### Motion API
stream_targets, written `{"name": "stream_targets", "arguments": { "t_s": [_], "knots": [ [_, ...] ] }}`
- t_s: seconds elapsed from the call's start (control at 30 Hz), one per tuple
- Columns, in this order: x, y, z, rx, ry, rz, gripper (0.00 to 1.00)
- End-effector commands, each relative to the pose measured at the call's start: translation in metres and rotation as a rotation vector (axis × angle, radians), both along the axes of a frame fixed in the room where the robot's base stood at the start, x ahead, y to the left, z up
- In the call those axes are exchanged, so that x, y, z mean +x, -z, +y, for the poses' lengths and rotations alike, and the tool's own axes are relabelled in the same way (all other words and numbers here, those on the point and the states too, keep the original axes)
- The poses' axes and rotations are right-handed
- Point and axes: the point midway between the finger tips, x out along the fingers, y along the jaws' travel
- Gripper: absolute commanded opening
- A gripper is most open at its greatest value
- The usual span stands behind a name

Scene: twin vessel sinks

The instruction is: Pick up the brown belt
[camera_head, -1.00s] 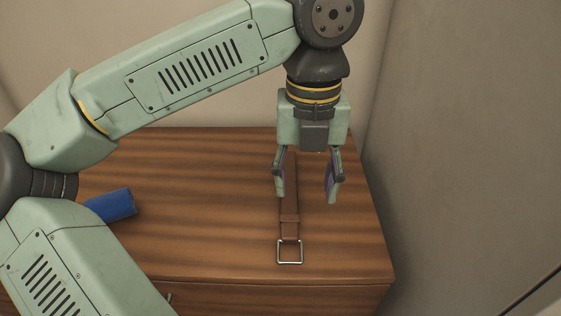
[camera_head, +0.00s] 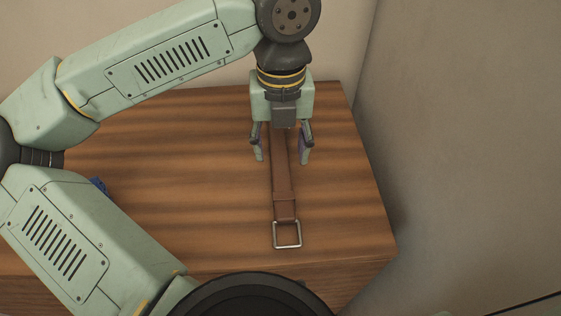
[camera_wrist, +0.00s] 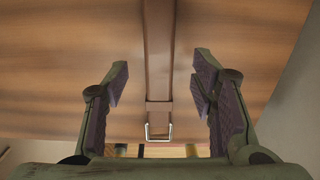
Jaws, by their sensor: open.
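The brown belt (camera_head: 282,182) lies flat and straight on the wooden top, with its square metal buckle (camera_head: 287,235) toward the near edge. Its far part is hidden behind my gripper in the head view. My gripper (camera_head: 281,158) points down over the belt, fingers open, one on each side of the strap and apart from it. In the wrist view the belt (camera_wrist: 159,60) runs between the two open fingers, with the buckle (camera_wrist: 159,130) at the lower middle. I cannot tell the exact height of the fingertips above the wood.
The wooden cabinet top (camera_head: 190,180) is mostly clear around the belt. A blue object (camera_head: 99,186) shows at the left, mostly hidden behind my arm. A grey wall (camera_head: 460,150) stands close on the right and a beige wall at the back.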

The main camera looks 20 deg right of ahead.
Motion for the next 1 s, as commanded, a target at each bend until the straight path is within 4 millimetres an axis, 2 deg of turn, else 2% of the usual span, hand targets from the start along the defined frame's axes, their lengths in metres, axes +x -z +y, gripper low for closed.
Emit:
{"name": "stream_targets", "arguments": {
  "t_s": [0.2,0.5,1.0],
  "knots": [
    [-0.002,0.029,0.001,-0.001,0.000,0.003,0.52],
    [-0.001,0.036,0.001,0.000,0.000,0.000,0.52],
    [-0.001,0.036,0.001,0.000,-0.001,0.000,0.19]
  ]
}}
